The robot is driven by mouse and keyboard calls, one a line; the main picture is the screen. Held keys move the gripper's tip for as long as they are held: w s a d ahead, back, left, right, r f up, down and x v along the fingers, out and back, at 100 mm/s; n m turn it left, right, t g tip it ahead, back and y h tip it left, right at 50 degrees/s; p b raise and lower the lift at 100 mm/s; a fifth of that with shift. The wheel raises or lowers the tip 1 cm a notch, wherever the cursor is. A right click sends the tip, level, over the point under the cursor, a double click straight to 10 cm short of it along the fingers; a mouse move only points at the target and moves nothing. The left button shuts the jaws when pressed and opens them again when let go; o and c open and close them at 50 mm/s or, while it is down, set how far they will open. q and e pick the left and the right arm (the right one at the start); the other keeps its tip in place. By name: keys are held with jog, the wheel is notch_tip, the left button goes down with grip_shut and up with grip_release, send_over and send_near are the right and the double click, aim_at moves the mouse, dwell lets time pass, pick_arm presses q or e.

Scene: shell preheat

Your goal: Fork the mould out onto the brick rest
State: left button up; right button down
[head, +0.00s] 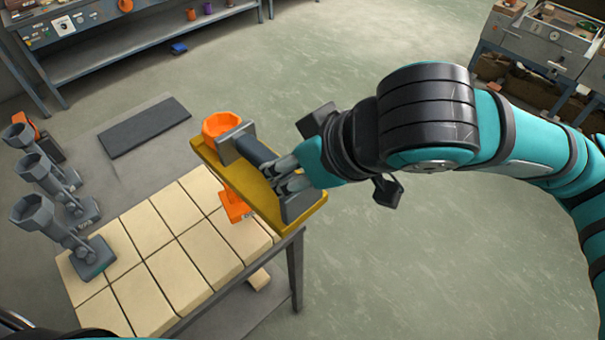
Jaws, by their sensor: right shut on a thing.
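My right gripper (284,174) comes in from the right and is shut on the dark handle (255,153) of a yellow fork (240,184). An orange mould shows its hexagonal cup (221,124) above the far end of the fork and its orange foot (235,206) below it. The fork hides its middle, so I cannot tell how the prongs sit around it. The foot is over the right edge of the brick rest (204,253), a bed of cream bricks; I cannot tell whether it touches. My left gripper is not in view.
Three grey cup-topped moulds (36,213) stand along the left of the table. A dark flat plate (145,127) lies on the grey surface behind the bricks. The near and middle bricks are bare. Benches (140,40) stand at the back left and right.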

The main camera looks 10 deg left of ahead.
aim_at(262, 150)
jog(key=shift+w+a+f+b, duration=0.1)
jog(key=shift+w+a+b, duration=0.25)
jog(key=shift+w+a, duration=0.75)
jog(key=shift+w+a+f+b, duration=0.1)
jog(key=shift+w+a+b, duration=0.2)
jog(key=shift+w+a, duration=0.8)
jog(key=shift+s+a+f+b, duration=0.25)
jog(key=shift+a+f+b, duration=0.15)
jog(key=shift+f, duration=0.25)
jog(key=shift+d+f+b, duration=0.1)
jog(key=shift+f+b, duration=1.15)
jog(key=shift+f, duration=1.75)
